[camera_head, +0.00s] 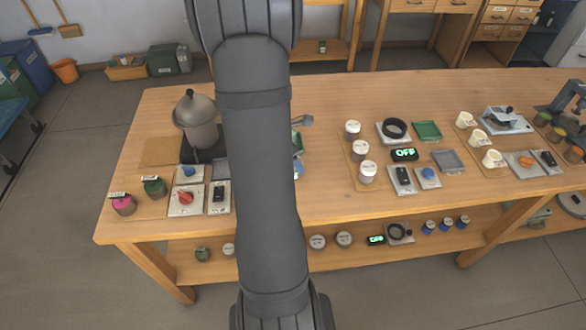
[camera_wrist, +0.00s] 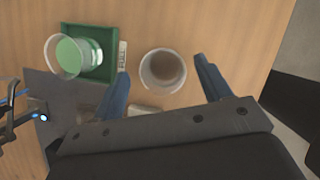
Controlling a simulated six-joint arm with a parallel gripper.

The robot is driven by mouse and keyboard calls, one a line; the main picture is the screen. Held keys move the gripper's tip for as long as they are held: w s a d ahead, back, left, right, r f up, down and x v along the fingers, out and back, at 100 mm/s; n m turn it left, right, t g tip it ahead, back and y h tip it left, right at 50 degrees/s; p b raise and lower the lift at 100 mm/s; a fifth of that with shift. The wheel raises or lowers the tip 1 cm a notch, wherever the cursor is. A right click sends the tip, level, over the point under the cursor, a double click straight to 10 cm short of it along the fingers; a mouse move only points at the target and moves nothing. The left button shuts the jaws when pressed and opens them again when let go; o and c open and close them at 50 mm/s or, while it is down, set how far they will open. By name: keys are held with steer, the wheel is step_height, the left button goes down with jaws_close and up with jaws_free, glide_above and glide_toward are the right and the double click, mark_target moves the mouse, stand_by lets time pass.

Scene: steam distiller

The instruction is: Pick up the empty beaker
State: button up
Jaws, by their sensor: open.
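In the wrist view, a clear beaker (camera_wrist: 163,74) stands on the wooden table and looks empty, with only wood tone seen through it. My gripper (camera_wrist: 158,66) is open, with one blue finger on each side of this beaker and visible gaps to it; whether the fingers are down at beaker height I cannot tell. To the left, a second beaker (camera_wrist: 69,54) with pale green content sits at a green tray (camera_wrist: 98,38). In the head view my arm covers the middle of the table, and the beakers and my gripper are hidden.
The wooden table (camera_head: 330,205) holds a grey distiller pot (camera_head: 195,118) at left, with a red-knob switch (camera_head: 184,198) in front. White jars (camera_head: 361,150), a black ring heater (camera_head: 395,129) and white mugs (camera_head: 478,137) stand at right. In the wrist view, a table edge lies close right of my gripper.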

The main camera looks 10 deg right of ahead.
steer(key=shift+x, duration=2.2)
steer(key=shift+s+a, duration=0.2)
steer(key=c, duration=1.1)
